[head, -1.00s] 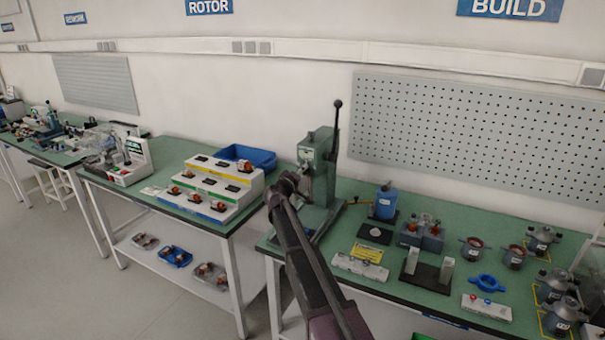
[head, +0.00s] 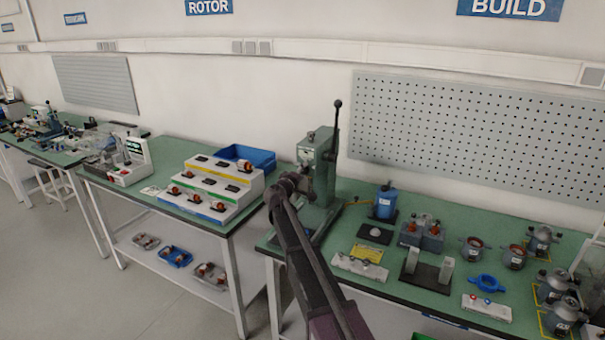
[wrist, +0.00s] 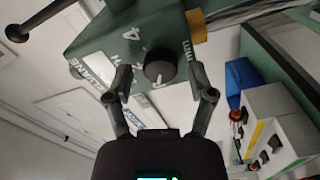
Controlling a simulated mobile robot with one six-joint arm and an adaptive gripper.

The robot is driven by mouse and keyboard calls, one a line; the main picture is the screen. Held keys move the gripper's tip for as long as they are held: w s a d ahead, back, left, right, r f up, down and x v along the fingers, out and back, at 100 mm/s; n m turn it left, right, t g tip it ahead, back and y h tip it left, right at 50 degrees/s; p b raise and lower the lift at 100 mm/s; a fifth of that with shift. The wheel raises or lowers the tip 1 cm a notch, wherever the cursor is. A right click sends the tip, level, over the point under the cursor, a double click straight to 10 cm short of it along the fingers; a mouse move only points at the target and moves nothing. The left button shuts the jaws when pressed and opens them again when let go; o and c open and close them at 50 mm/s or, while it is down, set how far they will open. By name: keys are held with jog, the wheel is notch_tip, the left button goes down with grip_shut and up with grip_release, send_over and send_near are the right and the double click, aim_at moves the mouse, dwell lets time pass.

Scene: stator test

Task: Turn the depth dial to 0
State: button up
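The green arbor press (head: 322,150) stands at the left end of the right-hand bench, its lever up. The wrist view shows the press head (wrist: 105,45) close up, tilted in the picture. A black round depth dial (wrist: 160,68) with a white pointer line sits on its face, with a "4" and "mm" printed around it. The pointer aims downward in the picture; its exact reading cannot be told. My gripper (wrist: 158,74) is open, one finger on each side of the dial. I see gaps between fingers and knob. In the head view my arm hides the dial.
The press lever (wrist: 18,32) sticks out at upper left in the wrist view. A stepped white rack (head: 215,190) and a blue bin (head: 250,155) stand on the bench to the left.

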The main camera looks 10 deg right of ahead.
jog(key=shift+s+a, duration=0.1)
dwell(0.3)
jog(key=v, duration=1.2)
dwell(0.3)
jog(key=s+d+f+m+g+y, duration=0.2)
jog(key=s+d+f+m+g, duration=0.3)
jog(key=s+d+f+g, duration=0.55)
jog(key=s+a+f+m+g+y, duration=0.1)
jog(key=s+f+y, duration=0.3)
jog(key=s, duration=0.8)
jog(key=s+a+f+m+g+y, duration=0.1)
jog(key=s+f+g+y, duration=0.2)
jog(key=s, duration=0.9)
jog(key=shift+s+a+f+y, duration=0.25)
jog(key=shift+f+y, duration=0.25)
jog(key=shift+y, duration=0.3)
